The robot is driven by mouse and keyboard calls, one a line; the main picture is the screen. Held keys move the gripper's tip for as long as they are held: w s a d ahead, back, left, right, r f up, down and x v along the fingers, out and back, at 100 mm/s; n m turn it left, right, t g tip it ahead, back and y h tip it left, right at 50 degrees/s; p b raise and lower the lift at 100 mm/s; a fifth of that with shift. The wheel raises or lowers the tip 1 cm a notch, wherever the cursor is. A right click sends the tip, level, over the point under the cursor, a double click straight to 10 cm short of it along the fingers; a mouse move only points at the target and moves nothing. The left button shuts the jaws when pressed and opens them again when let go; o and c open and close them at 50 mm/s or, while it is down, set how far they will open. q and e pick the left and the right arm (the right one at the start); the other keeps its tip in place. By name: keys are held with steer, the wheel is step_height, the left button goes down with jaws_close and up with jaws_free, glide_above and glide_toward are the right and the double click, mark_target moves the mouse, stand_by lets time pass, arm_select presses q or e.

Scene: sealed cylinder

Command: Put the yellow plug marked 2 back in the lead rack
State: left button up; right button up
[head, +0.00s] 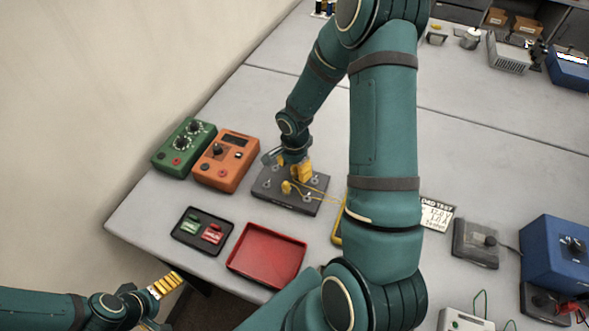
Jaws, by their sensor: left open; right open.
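A dark grey board (268,200) with several small posts lies on the table. A small yellow plug (287,187) stands on it, with thin yellow leads running right toward my arm; I cannot read a number on it. My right gripper (301,174) points down at the board, just behind the plug; it is open, and its fingers overlap the board, so I cannot tell whether it touches anything. My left gripper (167,284) is open and empty, off the table's front-left edge. I cannot make out the lead rack; my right arm hides part of the table.
A yellow-edged item (337,222) is mostly hidden behind my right arm. Left of the board stand orange (226,161) and green (184,148) instrument boxes. A red tray (267,255) and a black tray (183,239) with green and red pieces lie in front. A blue box (552,255) stands right.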

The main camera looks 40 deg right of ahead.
jaws_close()
stand_by(0.3)
step_height(320, 180, up, 10)
steer(key=shift+r, duration=0.1)
stand_by(0.4)
